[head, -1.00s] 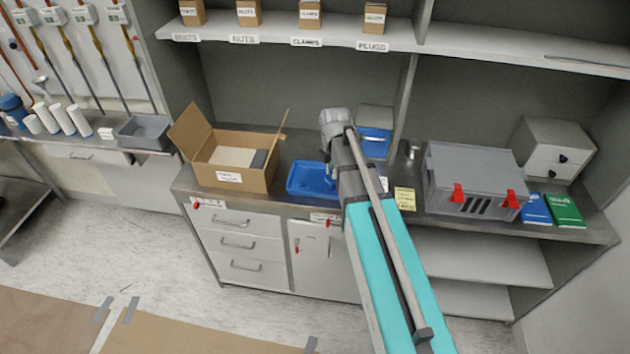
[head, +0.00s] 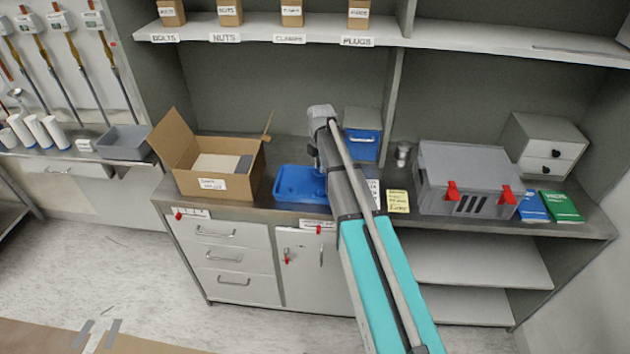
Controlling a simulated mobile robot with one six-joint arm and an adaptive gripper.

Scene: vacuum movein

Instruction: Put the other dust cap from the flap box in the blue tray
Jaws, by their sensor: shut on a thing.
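The flap box (head: 212,184) is an open cardboard box with raised flaps, on the counter at the left. The blue tray (head: 287,196) lies on the counter just right of it. My gripper (head: 317,164) is small and dark, at the right part of the tray, pointing down from the end of my arm. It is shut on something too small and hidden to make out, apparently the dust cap. My arm covers the tray's right side. I cannot tell whether the gripper touches the tray. The box's inside shows a pale sheet and a dark grey piece.
A blue bin (head: 361,145) stands behind my arm. A grey crate (head: 455,172) with red latches, a yellow note (head: 398,201) and a metal can (head: 403,153) are to the right. A shelf (head: 300,32) with small boxes runs above the counter.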

